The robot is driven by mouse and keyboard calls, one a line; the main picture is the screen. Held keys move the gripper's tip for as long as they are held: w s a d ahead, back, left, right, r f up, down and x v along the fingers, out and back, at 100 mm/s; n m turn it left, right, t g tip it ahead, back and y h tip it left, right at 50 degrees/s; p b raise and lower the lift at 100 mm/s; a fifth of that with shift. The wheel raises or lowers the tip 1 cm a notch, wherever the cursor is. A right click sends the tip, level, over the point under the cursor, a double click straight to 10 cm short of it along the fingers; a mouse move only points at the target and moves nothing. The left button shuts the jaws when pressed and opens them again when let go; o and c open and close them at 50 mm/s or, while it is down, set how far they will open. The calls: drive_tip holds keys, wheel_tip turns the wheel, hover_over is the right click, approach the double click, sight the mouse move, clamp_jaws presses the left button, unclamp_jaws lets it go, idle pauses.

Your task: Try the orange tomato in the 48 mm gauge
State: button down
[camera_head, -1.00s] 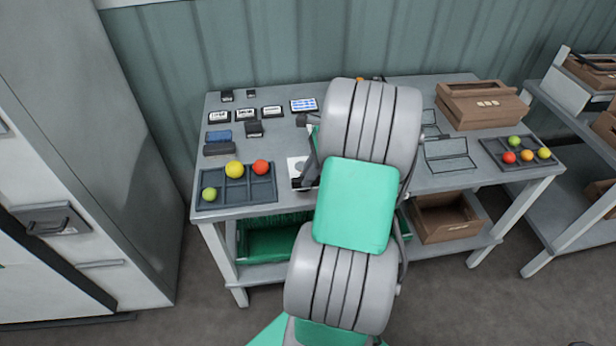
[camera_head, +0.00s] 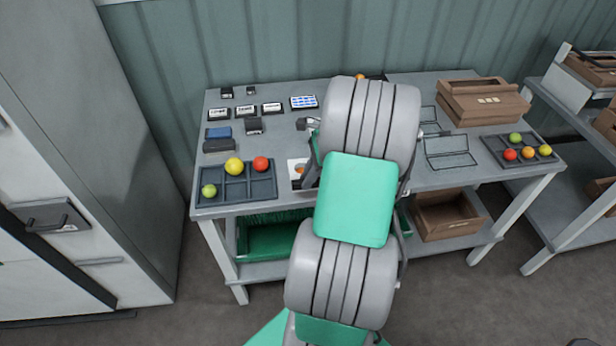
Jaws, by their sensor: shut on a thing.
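A small patch of the orange tomato (camera_head: 299,169) shows at the round opening of a white plate, which looks like the gauge (camera_head: 294,162), at the middle front of the bench. My gripper (camera_head: 310,174) is mostly hidden behind my arm. Its dark visible part is right beside the tomato and it is shut on the tomato. I cannot tell how deep the tomato sits in the opening or whether it touches the rim. The size marking on the gauge is not readable.
A dark tray (camera_head: 207,203) with green, yellow and red tomatoes lies left of the gauge. Another tray (camera_head: 493,146) of tomatoes lies at the right, near wooden boxes (camera_head: 486,103). Small labelled blocks (camera_head: 245,111) stand at the back left. My arm covers the bench's middle.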

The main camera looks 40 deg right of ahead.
drive_tip(key=shift+f, duration=0.7)
idle(1.0)
drive_tip(key=shift+r+p, duration=3)
drive_tip(key=shift+p, duration=0.2)
drive_tip(key=shift+f, duration=0.1)
